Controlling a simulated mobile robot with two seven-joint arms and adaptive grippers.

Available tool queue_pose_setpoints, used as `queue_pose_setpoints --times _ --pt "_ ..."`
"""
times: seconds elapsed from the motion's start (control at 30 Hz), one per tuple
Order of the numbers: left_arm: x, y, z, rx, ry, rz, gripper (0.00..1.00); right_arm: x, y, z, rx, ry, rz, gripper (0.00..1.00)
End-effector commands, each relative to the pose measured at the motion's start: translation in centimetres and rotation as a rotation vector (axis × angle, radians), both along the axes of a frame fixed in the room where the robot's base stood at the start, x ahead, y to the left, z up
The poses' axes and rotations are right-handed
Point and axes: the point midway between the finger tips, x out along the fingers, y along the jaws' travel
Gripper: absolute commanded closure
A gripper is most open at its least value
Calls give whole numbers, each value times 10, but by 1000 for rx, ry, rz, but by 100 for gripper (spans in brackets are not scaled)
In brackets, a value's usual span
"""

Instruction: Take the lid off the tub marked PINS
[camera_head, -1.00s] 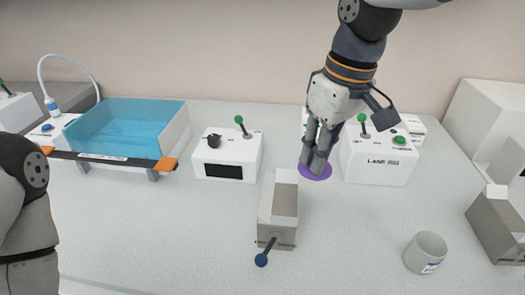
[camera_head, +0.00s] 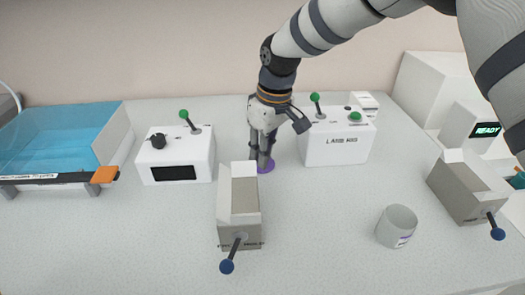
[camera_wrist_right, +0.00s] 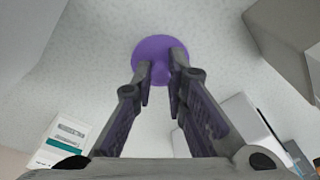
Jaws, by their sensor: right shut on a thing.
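A round purple lid (camera_head: 268,168) is at the fingertips of my right gripper (camera_head: 260,163), between the two control boxes. In the right wrist view the lid (camera_wrist_right: 150,47) is a flat disc, and my fingers (camera_wrist_right: 163,76) are closed on a purple knob at its middle. I cannot tell whether the lid touches the table. A grey round tub (camera_head: 397,227) stands at the right front with no lid on top. It has a small purple-marked label, too small to read. My left gripper is not in view.
A white box with a green lever and black knob (camera_head: 175,155) stands left of the lid, the LANE box (camera_head: 337,145) right of it. A grey open-topped box with a blue-tipped lever (camera_head: 239,205) is in front. Table around the tub is clear.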

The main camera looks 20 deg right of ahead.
Motion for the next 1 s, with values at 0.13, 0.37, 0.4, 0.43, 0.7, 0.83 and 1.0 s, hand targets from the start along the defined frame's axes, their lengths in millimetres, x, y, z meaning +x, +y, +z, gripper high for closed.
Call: queue_pose_setpoints --times 0.13,0.37,0.4,0.43,0.7,0.83,1.0 --pt "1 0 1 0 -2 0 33 0 0 2 0 -2 0 100" --pt "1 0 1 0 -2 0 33 0 0 -2 0 -2 0 67" --pt "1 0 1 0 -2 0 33 0 0 -1 0 -2 0 67" --pt "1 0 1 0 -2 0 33 0 0 -1 0 -2 0 67" --pt "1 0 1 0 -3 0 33 0 0 5 0 -4 0 67" --pt "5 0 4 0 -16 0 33 -2 -3 35 1 -11 -2 67" --pt "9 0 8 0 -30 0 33 -7 -8 82 1 -10 -2 67"
